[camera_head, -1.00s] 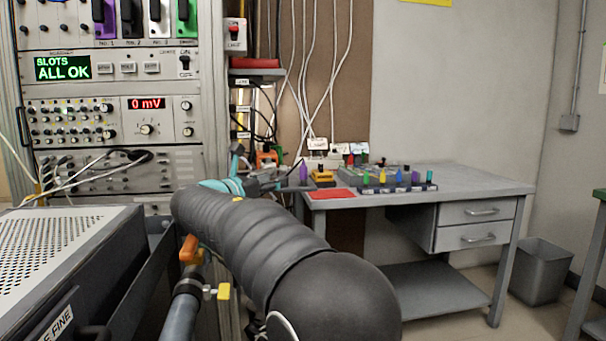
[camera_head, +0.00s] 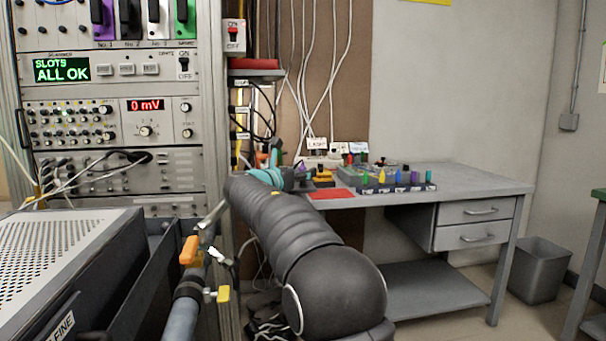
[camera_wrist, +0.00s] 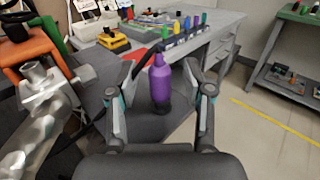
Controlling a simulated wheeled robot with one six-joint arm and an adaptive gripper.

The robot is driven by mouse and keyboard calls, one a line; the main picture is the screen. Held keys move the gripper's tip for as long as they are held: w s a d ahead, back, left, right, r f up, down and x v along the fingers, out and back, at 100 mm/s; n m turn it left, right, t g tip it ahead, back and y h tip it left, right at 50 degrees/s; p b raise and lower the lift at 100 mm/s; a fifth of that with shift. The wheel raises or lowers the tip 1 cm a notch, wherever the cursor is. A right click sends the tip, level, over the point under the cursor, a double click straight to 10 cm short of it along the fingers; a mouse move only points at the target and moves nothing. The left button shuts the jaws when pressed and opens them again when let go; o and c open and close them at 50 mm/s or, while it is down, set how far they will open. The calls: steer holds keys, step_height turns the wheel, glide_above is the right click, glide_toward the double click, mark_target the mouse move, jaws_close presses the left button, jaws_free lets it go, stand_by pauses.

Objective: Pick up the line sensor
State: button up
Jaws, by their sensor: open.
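No label in view tells me which item is the line sensor. A purple bottle-shaped piece with a dark base (camera_wrist: 160,82) stands upright on a dark grey surface in the wrist view. My gripper (camera_wrist: 161,66) is open, with one finger on each side of the purple piece. Gaps show between it and both fingers. In the head view my gripper (camera_head: 296,178) is small and partly hidden by my arm, by the bench's left end. A rack with several coloured pieces (camera_head: 398,188) stands on the bench; it also shows in the wrist view (camera_wrist: 178,44).
The grey bench (camera_head: 465,181) is bare at its right. A red mat (camera_head: 330,193) and a yellow-and-black device (camera_wrist: 113,40) lie near its left end. In the wrist view a metal pipe fitting (camera_wrist: 48,95) and an orange part (camera_wrist: 28,48) stand close on the left.

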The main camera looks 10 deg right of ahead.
steer(key=shift+w+d, duration=0.3)
jaws_close()
steer(key=shift+r, duration=0.1)
steer(key=shift+r, duration=0.5)
step_height(320, 180, up, 3)
steer(key=shift+r+p, duration=0.1)
steer(key=shift+p, duration=0.5)
steer(key=s+d+r, duration=0.6)
steer(key=s+d, duration=0.1)
steer(key=d, duration=0.2)
steer(key=shift+d+r, duration=0.15)
steer(key=shift+r, duration=0.2)
